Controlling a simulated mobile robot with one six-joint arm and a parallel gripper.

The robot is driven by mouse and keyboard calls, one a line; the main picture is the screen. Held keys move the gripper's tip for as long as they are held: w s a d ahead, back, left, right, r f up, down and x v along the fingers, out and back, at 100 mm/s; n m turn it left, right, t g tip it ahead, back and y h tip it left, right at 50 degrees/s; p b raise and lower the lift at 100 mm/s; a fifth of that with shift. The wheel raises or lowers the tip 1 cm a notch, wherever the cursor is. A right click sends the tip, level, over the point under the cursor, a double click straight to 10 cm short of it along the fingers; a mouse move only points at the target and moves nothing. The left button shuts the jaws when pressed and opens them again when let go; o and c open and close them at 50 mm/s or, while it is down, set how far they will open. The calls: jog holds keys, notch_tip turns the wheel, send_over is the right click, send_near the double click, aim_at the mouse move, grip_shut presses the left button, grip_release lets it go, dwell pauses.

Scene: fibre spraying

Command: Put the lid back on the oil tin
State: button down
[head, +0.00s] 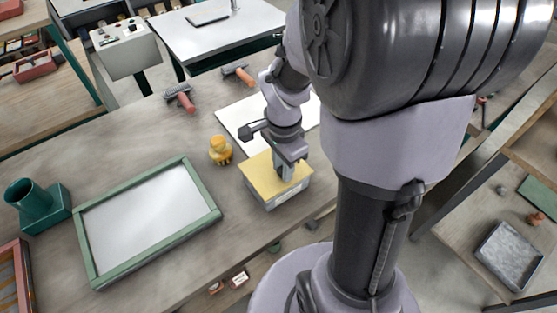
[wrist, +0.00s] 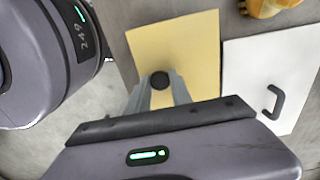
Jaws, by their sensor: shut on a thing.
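A square yellow lid (head: 262,171) lies on or just over a pale grey box-shaped tin (head: 290,195) near the front edge of the bench. From here I cannot tell whether it is fully seated. In the wrist view the lid (wrist: 190,45) is a flat yellow panel with a round black knob (wrist: 159,80) on it. My gripper (head: 284,174) points down onto the lid, and its fingers (wrist: 160,88) are closed around the knob. The inside of the tin is hidden.
A yellow duck-like figure (head: 221,151) stands left of the tin. A white board (head: 238,114) lies behind it; a black handle (wrist: 273,101) shows on it. A green-framed screen (head: 150,222) and a green holder (head: 58,206) are at the left.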

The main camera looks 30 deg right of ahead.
jog(key=shift+f+b, duration=0.55)
jog(key=shift+b, duration=0.05)
jog(key=c, duration=1.1)
grip_release()
jog(key=shift+c, duration=0.2)
